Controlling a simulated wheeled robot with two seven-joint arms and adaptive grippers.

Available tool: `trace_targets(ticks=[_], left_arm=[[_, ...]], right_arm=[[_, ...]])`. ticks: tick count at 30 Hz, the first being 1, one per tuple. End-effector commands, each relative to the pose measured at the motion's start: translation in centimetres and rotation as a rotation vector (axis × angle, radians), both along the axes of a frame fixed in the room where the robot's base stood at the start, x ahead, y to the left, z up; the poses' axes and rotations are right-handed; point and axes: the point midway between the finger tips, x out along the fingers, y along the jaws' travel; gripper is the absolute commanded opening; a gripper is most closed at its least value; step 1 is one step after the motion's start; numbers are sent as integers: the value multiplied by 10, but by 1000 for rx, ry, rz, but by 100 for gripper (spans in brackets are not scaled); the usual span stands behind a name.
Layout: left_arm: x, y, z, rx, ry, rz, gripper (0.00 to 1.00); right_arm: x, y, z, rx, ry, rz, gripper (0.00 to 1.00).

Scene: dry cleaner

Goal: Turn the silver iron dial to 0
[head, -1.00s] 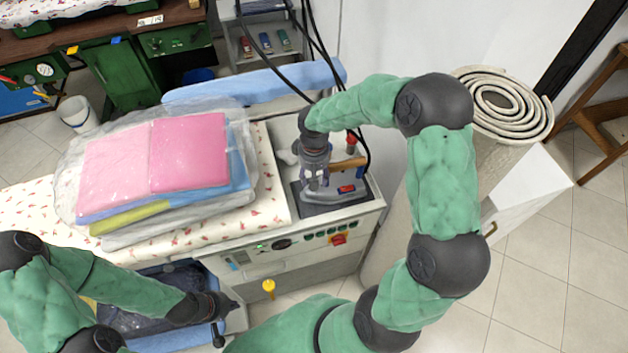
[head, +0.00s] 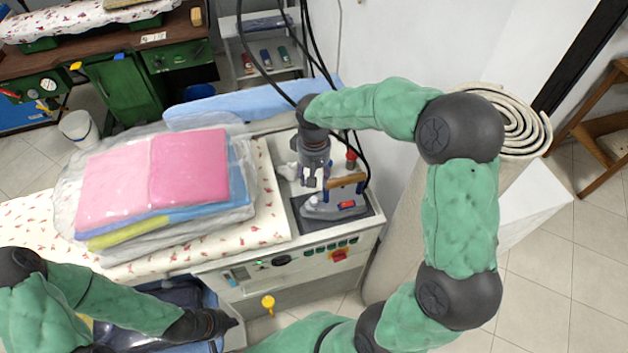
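The silver iron (head: 331,208) has a wooden handle and a red part on its side. It rests on a dark pad on the white ironing station's top. A small pale round knob, which may be the dial, shows near its left end; its markings are too small to read. My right gripper (head: 309,183) points down just above that end, at the left of the handle. It appears apart from the iron; its finger gap is too small to judge. My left gripper (head: 236,322) is low at the station's front left, away from the iron, its fingers seen nearly edge-on.
Bagged folded clothes (head: 160,180) lie on the patterned ironing board (head: 262,228) left of the iron. Black cables hang behind my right gripper. The station's front panel (head: 300,262) has several green switches and a red one. A rolled mat (head: 510,118) stands at the right.

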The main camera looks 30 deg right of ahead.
Motion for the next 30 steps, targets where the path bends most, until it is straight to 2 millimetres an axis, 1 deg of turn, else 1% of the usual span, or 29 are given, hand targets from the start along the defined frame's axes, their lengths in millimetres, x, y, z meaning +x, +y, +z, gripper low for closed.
trace_targets(ticks=[3,7,11,14,17,24,30], left_arm=[[0,0,-2,0,0,0,0],[0,0,-4,0,0,0,0],[0,0,-5,0,0,0,0],[0,0,-7,0,0,0,0],[0,0,-11,0,0,0,0],[0,0,-20,0,0,0,0],[0,0,-25,0,0,0,0]], right_arm=[[0,0,-5,0,-1,-141,53],[0,0,-9,0,-1,-282,53],[0,0,-15,0,1,-341,53],[-1,0,-25,0,2,-343,53],[-1,0,-40,0,3,-342,53],[-1,0,-83,0,3,-341,53],[-1,0,-109,0,2,-340,53]])
